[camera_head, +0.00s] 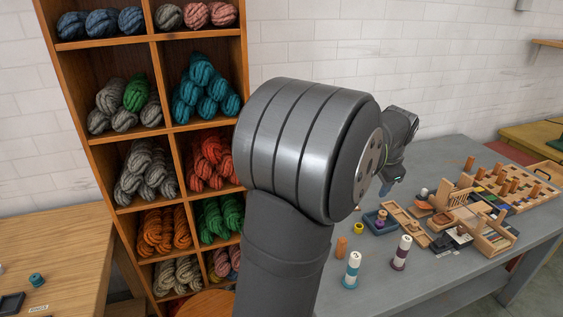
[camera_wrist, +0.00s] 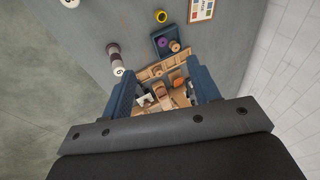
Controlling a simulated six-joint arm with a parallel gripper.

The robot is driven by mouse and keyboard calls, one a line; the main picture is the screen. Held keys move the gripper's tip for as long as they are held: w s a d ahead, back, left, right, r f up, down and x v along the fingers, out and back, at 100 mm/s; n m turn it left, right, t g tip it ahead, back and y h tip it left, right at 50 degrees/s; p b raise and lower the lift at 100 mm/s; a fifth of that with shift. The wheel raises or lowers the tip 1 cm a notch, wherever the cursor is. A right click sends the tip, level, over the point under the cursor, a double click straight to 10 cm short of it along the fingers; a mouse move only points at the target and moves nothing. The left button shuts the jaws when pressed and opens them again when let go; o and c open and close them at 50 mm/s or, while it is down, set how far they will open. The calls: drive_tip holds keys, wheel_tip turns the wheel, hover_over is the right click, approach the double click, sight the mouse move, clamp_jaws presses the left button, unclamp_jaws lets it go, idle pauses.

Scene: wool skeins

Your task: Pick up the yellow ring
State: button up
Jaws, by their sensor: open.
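The yellow ring (camera_head: 358,228) lies on the grey table (camera_head: 345,285), left of a small blue tray (camera_head: 379,222). In the wrist view the yellow ring (camera_wrist: 161,16) is near the top edge, apart from the blue tray (camera_wrist: 168,42). My gripper (camera_head: 386,188) is above the table's back part, higher than the ring and not touching it. In the wrist view my gripper (camera_wrist: 162,82) shows two blue fingers spread apart, with nothing held between them. Wooden parts on the table show beyond the fingers.
Two labelled spools, one teal and white (camera_head: 352,270) and one purple and white (camera_head: 402,252), stand in front of the ring. An orange peg (camera_head: 341,246) stands beside it. Wooden trays and a pegboard (camera_head: 515,187) crowd the right. A wool shelf (camera_head: 152,95) stands left.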

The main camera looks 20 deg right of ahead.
drive_tip(key=w+f+n+g+h, duration=0.1)
drive_tip(key=w+f+n, duration=0.3)
drive_tip(key=f, duration=0.3)
drive_tip(key=w+f+n+h, duration=0.1)
drive_tip(key=w+f+n, duration=0.2)
drive_tip(key=f, duration=0.3)
hover_over(357, 232)
drive_tip(key=a, duration=0.1)
drive_tip(key=f, duration=1)
drive_tip(key=shift+s+a+f, duration=0.15)
drive_tip(key=shift+s, duration=0.15)
drive_tip(key=shift+x, duration=3.15)
drive_tip(key=shift+s+a, duration=0.1)
drive_tip(key=shift+s, duration=0.05)
drive_tip(key=c, duration=1.1)
